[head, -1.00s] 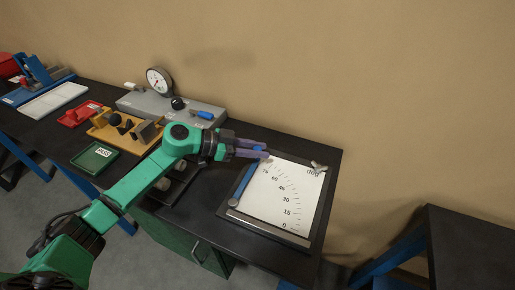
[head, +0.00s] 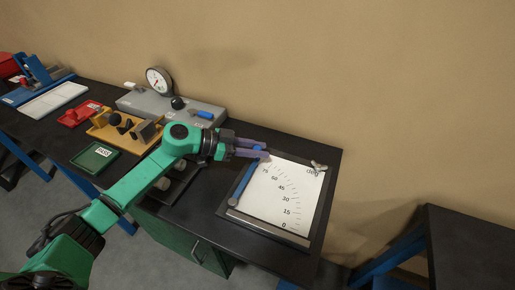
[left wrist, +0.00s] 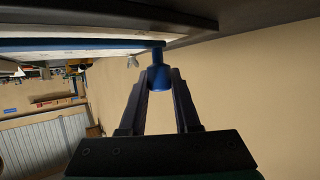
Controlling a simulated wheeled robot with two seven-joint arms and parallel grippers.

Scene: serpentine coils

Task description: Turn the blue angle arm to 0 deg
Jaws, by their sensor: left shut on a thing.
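The blue angle arm (head: 243,184) lies along the left side of the white angle scale (head: 288,200), running from a round pivot (head: 233,202) at the lower left up towards the top. It stands just left of the 75 mark, far from the 0 at the lower right. My left gripper (head: 266,154) is at the arm's upper end. In the left wrist view its fingers (left wrist: 158,88) are shut on the arm's blue knob (left wrist: 158,77). The arm's far tip is partly hidden by the fingers in the head view. My right gripper is not in view.
A small metal wing-shaped part (head: 319,167) sits at the scale plate's upper right corner. A grey block with a dial gauge (head: 159,80), a yellow fixture (head: 104,124) and a green tray (head: 95,157) stand to the left. The scale face right of the blue arm is clear.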

